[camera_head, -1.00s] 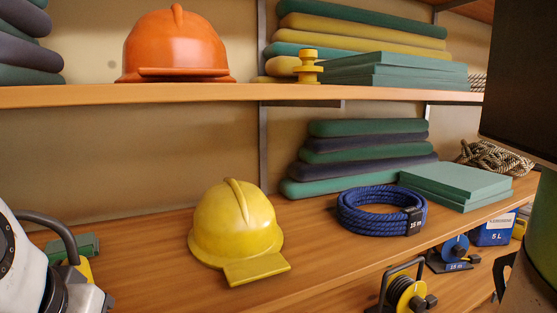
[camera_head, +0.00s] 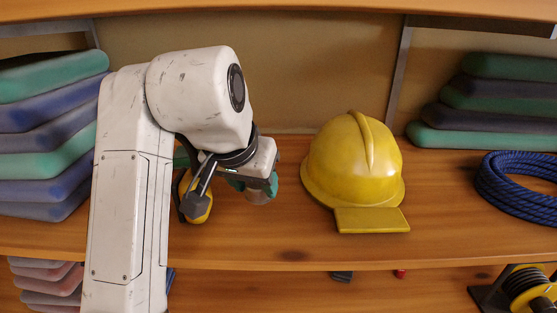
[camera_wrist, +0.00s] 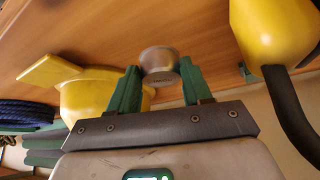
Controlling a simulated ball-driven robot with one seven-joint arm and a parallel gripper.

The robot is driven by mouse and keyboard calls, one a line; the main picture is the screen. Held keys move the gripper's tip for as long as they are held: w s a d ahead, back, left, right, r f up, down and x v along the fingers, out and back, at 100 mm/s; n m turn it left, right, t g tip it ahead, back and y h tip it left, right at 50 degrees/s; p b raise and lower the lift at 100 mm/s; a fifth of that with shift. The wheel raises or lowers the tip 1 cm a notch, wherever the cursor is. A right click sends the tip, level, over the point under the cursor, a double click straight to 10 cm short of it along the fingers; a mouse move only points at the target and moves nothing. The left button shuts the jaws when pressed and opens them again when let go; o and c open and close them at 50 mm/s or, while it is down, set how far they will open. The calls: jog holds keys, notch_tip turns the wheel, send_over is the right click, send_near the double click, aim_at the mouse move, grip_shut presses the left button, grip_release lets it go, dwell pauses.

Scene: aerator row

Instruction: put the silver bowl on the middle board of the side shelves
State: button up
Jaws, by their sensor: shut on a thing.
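The small silver bowl (camera_wrist: 159,60) is between the green fingers of my gripper (camera_wrist: 160,88) in the wrist view. The fingers are shut on its sides. In the head view my gripper (camera_head: 262,187) is over the left part of the middle board (camera_head: 300,245), left of a yellow hard hat. The bowl (camera_head: 257,196) shows there only in part, beneath the fingers. I cannot tell whether it touches the board.
The yellow hard hat (camera_head: 352,165) stands just right of my gripper. Stacked pads (camera_head: 45,130) are at left, and a blue rope coil (camera_head: 520,185) is at right. A yellow rounded thing (camera_wrist: 272,28) is close beside my gripper. Bare board lies in front of the hat.

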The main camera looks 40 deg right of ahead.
jog(key=w+d, duration=0.1)
jog(key=d, duration=0.2)
jog(key=w+d+p, duration=0.1)
jog(key=w+d, duration=0.1)
jog(key=d, duration=0.1)
jog(key=w+d+p, duration=0.1)
jog(key=d, duration=0.1)
jog(key=shift+w+d, duration=0.25)
jog(key=shift+d, duration=0.15)
jog(key=shift+f+p, duration=0.55)
jog(key=shift+f, duration=1.2)
jog(key=shift+d, duration=0.1)
jog(key=o, duration=1)
jog(key=shift+f, duration=0.15)
jog(key=shift+o, duration=0.2)
jog(key=b+v, duration=0.1)
jog(key=v, duration=0.6)
jog(key=shift+r, duration=0.4)
